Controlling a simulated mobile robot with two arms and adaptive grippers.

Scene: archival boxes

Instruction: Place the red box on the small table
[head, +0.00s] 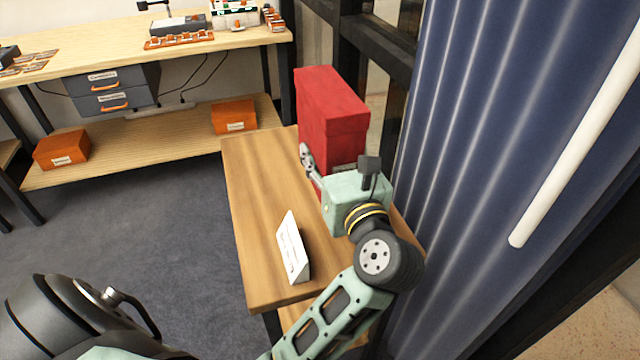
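My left gripper (312,165) is right at the near side of the box. One grey finger shows by the box's lower left edge; the other finger is hidden, so its grip on the box is unclear. The gripper's body hides the bottom of the box, so I cannot tell whether it rests on the table. My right gripper is out of view.
A white sign (292,247) stands on the near part of the small table. A blue curtain (480,150) hangs close on the right. A long workbench (110,55) is behind, with orange boxes (234,116) on its lower shelf.

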